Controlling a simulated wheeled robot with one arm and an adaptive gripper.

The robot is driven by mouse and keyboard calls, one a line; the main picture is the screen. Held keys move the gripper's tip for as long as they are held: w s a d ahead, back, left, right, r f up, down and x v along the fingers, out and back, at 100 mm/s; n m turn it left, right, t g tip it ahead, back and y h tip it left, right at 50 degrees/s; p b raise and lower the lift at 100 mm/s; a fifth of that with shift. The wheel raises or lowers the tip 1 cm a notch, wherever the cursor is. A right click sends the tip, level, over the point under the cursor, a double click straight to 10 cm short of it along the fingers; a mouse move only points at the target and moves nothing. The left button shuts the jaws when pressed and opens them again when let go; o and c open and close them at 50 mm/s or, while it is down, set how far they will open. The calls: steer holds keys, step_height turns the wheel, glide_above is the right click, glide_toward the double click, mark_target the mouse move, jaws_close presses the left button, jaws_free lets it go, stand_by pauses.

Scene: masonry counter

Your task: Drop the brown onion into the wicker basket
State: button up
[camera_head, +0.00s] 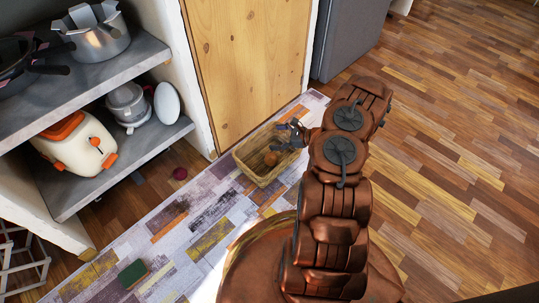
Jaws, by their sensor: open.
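The wicker basket (248,172) is a light tan, rectangular basket on the patterned rug, in front of the wooden door. The brown onion (271,158) shows within the basket's outline, near its middle. It looks to lie inside, but its exact height is hard to tell. My gripper (287,138) is open above the far right part of the basket, just up and right of the onion. The fingers are small and dark in this view, and a gap to the onion is not clear. My arm hides the area right of the basket.
A dark red round thing (180,173) and a green block (132,274) lie on the floor and rug at left. Shelves (150,150) with pots and a white-orange appliance (78,143) stand at left. The wooden floor (450,150) at right is clear.

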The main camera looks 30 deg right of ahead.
steer(key=v, duration=1.2)
steer(key=shift+r, duration=0.1)
steer(key=w+a+r+n+g+y+p, duration=0.15)
steer(key=a+r+n+p, duration=0.3)
steer(key=a+r, duration=0.55)
steer(key=w+a+r+n+g+y+p, duration=0.1)
steer(key=a+r+n+g+p, duration=0.35)
steer(key=r, duration=0.85)
steer(key=w+a+r+n+g+y+p, duration=0.1)
steer(key=a+r+n+p, duration=0.2)
steer(key=a+r+p, duration=0.65)
steer(key=s+a+r+n+g+h+p, duration=0.2)
steer(key=s+a+r+n+p, duration=0.15)
steer(key=s+r, duration=0.45)
steer(key=s+a+r+n+g+h+p, duration=0.25)
steer(key=a+r+p, duration=0.25)
steer(key=r, duration=0.6)
steer(key=s+a+r+n+g+h+p, duration=0.15)
steer(key=s+a+r+n+p, duration=0.35)
steer(key=r, duration=0.5)
steer(key=s+d+r+n+h+p, duration=0.2)
steer(key=s+d+r+p, duration=0.1)
steer(key=s+r+p, duration=0.3)
steer(key=s+d+r+n+h+p, duration=0.1)
steer(key=s+d+r+h+p, duration=0.1)
steer(key=s+r+p, duration=0.4)
steer(key=s+r+h, duration=0.1)
steer(key=s+r, duration=0.3)
steer(key=shift+d+n+h+p, duration=0.35)
steer(key=shift+d+n+p, duration=0.05)
